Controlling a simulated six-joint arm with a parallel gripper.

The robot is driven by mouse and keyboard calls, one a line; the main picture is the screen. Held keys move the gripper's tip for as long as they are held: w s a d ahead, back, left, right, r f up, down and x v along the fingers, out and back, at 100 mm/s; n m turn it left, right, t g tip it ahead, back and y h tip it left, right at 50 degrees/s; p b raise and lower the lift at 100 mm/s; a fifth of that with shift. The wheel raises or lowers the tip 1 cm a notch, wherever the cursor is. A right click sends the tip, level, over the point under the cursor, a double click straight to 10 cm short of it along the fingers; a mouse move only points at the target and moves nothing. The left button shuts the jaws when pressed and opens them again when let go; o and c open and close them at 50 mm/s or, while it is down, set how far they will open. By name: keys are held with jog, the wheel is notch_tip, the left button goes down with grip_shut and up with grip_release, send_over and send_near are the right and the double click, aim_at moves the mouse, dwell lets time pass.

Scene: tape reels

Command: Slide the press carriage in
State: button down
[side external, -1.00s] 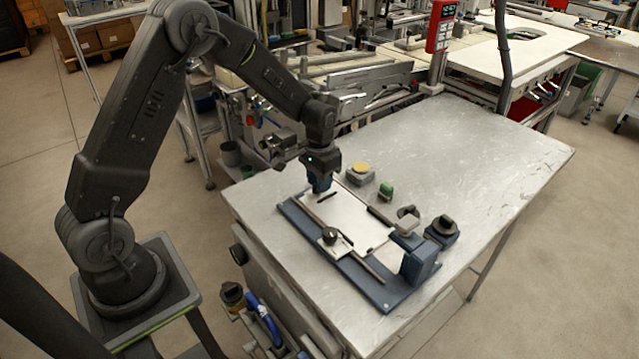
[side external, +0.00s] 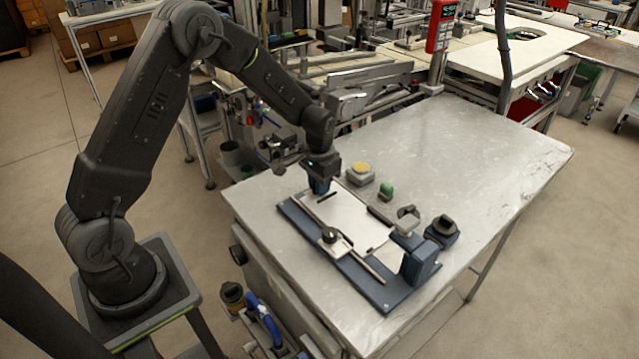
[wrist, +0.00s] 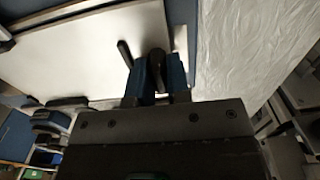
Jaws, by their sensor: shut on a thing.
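The press carriage appears as a flat white plate (side external: 358,216) on a blue base (side external: 378,292), and it also fills the upper left of the wrist view (wrist: 75,60). The blue press block (side external: 418,262) stands at the base's right end. My gripper (side external: 320,190) is low over the plate's far-left end. In the wrist view, my gripper's blue fingers (wrist: 160,78) are closed around a dark upright handle (wrist: 156,62). The handle's lower part is hidden by the fingers. A dark slanted bar (wrist: 125,52) lies just left of them.
A black knob (side external: 330,235) sits on a small white piece by the rail. A yellow-topped button box (side external: 360,174), a green button (side external: 386,190) and a black knob box (side external: 442,230) stand behind the base. The metal table (side external: 480,150) is clear at the back right.

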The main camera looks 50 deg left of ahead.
aim_at(341, 209)
jog(key=shift+d, duration=0.1)
jog(key=d, duration=0.7)
jog(key=shift+d, duration=0.15)
jog(key=c, duration=1.4)
grip_release()
jog(key=shift+d, duration=0.1)
jog(key=shift+o, duration=0.2)
jog(key=shift+r, duration=0.1)
jog(key=shift+r, duration=0.1)
notch_tip(341, 209, up, 14)
jog(key=shift+f, duration=0.25)
